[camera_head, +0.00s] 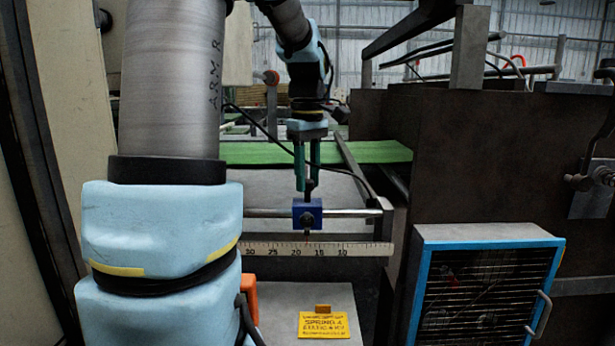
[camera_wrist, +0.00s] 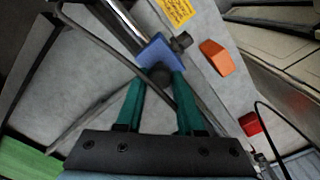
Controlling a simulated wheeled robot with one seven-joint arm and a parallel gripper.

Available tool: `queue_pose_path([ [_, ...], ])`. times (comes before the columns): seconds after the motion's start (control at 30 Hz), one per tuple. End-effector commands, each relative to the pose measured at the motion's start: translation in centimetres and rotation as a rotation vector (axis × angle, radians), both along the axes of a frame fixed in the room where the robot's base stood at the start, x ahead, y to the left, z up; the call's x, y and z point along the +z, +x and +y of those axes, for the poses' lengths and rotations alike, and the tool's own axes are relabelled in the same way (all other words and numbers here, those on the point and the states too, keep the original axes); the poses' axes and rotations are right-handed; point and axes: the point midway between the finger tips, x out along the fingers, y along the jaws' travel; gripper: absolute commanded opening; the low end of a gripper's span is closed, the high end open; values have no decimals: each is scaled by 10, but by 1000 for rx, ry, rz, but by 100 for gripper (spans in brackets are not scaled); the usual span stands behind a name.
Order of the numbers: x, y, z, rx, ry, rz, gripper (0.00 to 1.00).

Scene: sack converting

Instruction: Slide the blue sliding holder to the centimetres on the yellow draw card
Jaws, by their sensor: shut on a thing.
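The blue sliding holder (camera_head: 299,215) sits on a horizontal metal rod (camera_head: 345,213), above a ruler (camera_head: 352,249) numbered 30 down to 10 from left to right. The holder stands between the 20 and 15 marks. My gripper (camera_head: 308,183), with green fingers, is above the holder, shut on its dark upright knob (camera_head: 310,190). In the wrist view the fingers close on the round knob (camera_wrist: 161,75) beside the blue holder (camera_wrist: 157,53). The yellow draw card (camera_head: 323,326) lies below the ruler; its lettering is too small to read surely. Its corner also shows in the wrist view (camera_wrist: 176,11).
A blue-framed box with a dark grille (camera_head: 485,290) stands at the right, near the ruler's low end. An orange block (camera_head: 250,300) is at the lower left. A green strip (camera_head: 372,152) runs behind. The rod looks clear either side of the holder.

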Motion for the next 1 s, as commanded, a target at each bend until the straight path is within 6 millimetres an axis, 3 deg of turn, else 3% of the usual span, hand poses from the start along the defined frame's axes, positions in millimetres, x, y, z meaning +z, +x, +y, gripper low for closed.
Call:
queue_pose_path([
  [0.83,0,0,0,0,0,0,0],
  [1.0,1,0,20,5,1,1,0],
])
